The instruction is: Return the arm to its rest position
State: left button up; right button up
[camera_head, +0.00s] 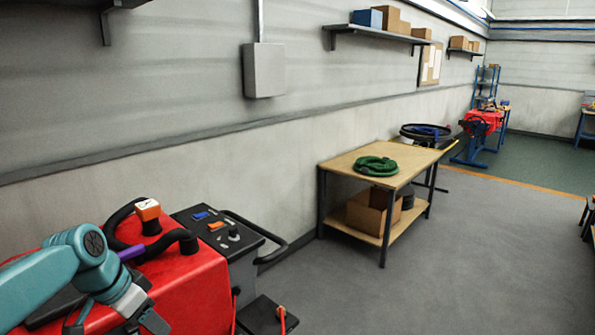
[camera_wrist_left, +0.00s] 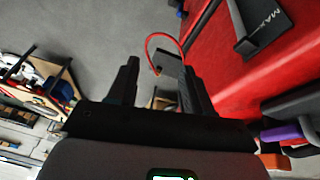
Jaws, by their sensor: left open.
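My left arm, teal and grey, comes in at the lower left of the head view, in front of the red scrubber machine (camera_head: 195,290). My left gripper (camera_head: 140,318) points down at the bottom of that view, partly cut off by its edge. In the left wrist view the gripper (camera_wrist_left: 160,88) shows two dark fingers set well apart, with nothing held between them. The red machine body (camera_wrist_left: 235,75) lies just right of the fingers there, with a red cable (camera_wrist_left: 160,37) beyond. My right gripper is not in view.
The scrubber has a dark control panel (camera_head: 215,228), a black hose, an orange-topped cap (camera_head: 147,209) and a black handle. A wooden table (camera_head: 345,165) with a coiled green hose (camera_head: 375,165) stands by the wall. Grey floor (camera_head: 450,260) is clear at the right.

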pick_arm(q)
jog(key=s+d+f+n, duration=0.1)
jog(key=d+f, duration=0.2)
jog(key=f, duration=0.5)
jog(key=s+d+f+n+g, duration=0.1)
jog(key=d+f, duration=0.1)
jog(key=f, duration=0.6)
jog(key=s+d+f+n, duration=0.1)
jog(key=s+d+f, duration=0.15)
jog(key=f, duration=0.55)
jog(key=s+d+f+n+b, duration=0.1)
jog(key=s+d+f+n, duration=0.1)
jog(key=s+d+f, duration=0.2)
jog(key=s+d+f+n+g, duration=0.1)
jog(key=s+d+f+n, duration=0.2)
jog(key=s+f, duration=0.8)
jog(key=s+d, duration=0.1)
jog(key=s, duration=0.4)
jog(key=shift+s+d+h+b, duration=0.15)
jog(key=shift+s+h+b, duration=0.05)
jog(key=shift+h+b, duration=0.2)
jog(key=shift+c, duration=0.7)
jog(key=shift+w+n, duration=0.1)
jog(key=shift+n, duration=0.2)
